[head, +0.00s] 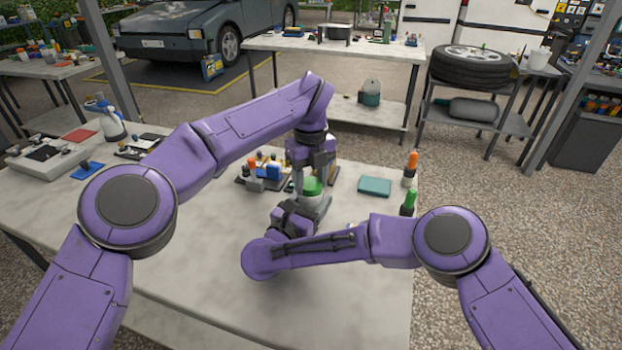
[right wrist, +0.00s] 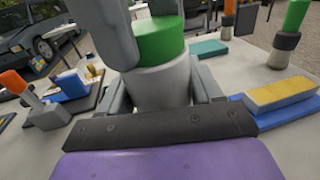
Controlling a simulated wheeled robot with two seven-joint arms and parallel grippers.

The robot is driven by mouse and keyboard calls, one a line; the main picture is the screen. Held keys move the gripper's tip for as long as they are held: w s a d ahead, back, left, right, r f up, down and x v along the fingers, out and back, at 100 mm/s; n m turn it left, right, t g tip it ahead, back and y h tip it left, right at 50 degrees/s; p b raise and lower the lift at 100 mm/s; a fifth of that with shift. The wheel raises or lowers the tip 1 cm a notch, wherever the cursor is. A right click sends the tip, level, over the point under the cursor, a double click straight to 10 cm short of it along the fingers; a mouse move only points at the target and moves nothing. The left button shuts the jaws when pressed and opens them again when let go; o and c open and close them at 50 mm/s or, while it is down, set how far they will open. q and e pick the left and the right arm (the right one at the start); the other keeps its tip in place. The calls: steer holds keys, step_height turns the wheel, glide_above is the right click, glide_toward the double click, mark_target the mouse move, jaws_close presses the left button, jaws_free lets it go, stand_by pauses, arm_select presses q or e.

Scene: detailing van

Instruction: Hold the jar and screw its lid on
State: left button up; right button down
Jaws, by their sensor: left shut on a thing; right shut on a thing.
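The jar is a pale grey cylinder (right wrist: 162,86) standing upright in the right wrist view. My right gripper (right wrist: 160,98) is shut around its body from the side, low down. A green lid (right wrist: 158,44) sits level on the jar's top with no gap that I can see; it also shows in the head view (head: 312,187). My left gripper (head: 312,172) points down from above and is shut on the lid. In the head view my right gripper (head: 306,212) partly hides the jar. I cannot see the threads.
A teal box or cloth (head: 375,187) lies right of the jar. An orange-topped item (head: 410,166) and a green-topped item (head: 408,203) stand at the table's right edge. Coloured items (head: 262,172) crowd the jar's left. The front of the table is bare.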

arm_select(q)
steer(key=o, duration=1.2)
steer(key=shift+o, duration=0.2)
steer(key=shift+r, duration=0.1)
step_height(320, 180, up, 7)
steer(key=shift+r, duration=0.15)
arm_select(e)
steer(key=shift+c, duration=0.6)
jaws_free()
steer(key=shift+s, duration=0.1)
arm_select(q)
steer(key=shift+f+b, duration=0.6)
steer(key=shift+b, duration=0.05)
arm_select(e)
steer(key=v, duration=1)
steer(key=shift+s+a, duration=0.1)
steer(key=shift+s, duration=0.05)
